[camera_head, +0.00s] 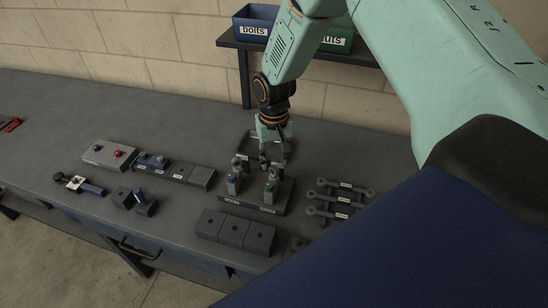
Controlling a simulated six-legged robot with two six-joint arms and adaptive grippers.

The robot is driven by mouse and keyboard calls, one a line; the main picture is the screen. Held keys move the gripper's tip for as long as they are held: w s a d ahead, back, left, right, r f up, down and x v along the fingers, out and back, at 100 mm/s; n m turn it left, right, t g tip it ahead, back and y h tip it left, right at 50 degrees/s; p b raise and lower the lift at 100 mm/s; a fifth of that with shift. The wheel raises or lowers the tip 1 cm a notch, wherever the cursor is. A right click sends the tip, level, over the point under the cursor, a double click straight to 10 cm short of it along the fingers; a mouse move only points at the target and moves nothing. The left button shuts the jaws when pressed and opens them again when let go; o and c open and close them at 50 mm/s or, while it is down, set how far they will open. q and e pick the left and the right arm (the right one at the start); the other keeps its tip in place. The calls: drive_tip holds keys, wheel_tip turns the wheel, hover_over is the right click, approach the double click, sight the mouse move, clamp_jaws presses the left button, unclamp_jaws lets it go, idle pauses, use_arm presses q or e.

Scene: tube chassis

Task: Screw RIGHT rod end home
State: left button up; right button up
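My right gripper (270,158) points down over a dark labelled fixture (256,207) in the middle of the bench. Two small upright grey parts stand in the fixture. The gripper's fingertips are just above and behind the right part. At this size I cannot tell whether they touch it or hold a rod end. Several grey rods with ring-shaped ends lie on a rack (340,199) right of the fixture. My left gripper is out of view.
Dark blocks with holes (235,231) sit in front of the fixture. A shelf behind holds a blue bolts bin (254,24) and a green nuts bin (338,41).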

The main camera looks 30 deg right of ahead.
sight(274, 167)
drive_tip(key=n, duration=0.6)
drive_tip(key=shift+b, duration=0.3)
drive_tip(key=shift+f, duration=0.1)
drive_tip(key=shift+f+b, duration=0.9)
drive_tip(key=shift+f, duration=0.6)
drive_tip(key=shift+r, duration=0.1)
clamp_jaws()
